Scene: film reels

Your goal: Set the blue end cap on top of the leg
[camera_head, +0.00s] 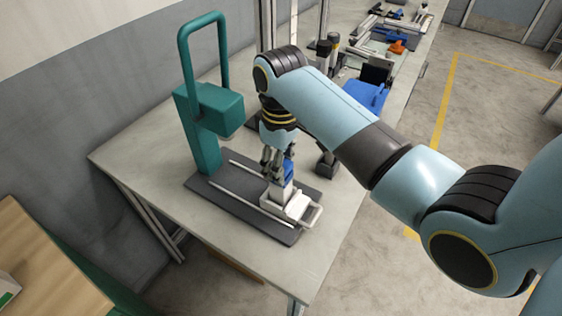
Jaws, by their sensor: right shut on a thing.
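The blue end cap (288,169) shows between and just below the fingers of my right gripper (275,168), which is shut on it and points down. Directly under the cap is a pale upright block (279,190), which looks like the leg. It stands on a white sliding holder with a handle (298,206). The cap sits at or very near the block's top; I cannot tell whether they touch. The fingers hide part of the cap. My left gripper is not in view.
A teal press (205,105) with a tall looped handle stands left of my gripper. Its dark base (232,207) carries two pale rails. A dark stand (327,165) is close on the right. Blue bins and parts crowd the far table. The table's front corner (290,265) is clear.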

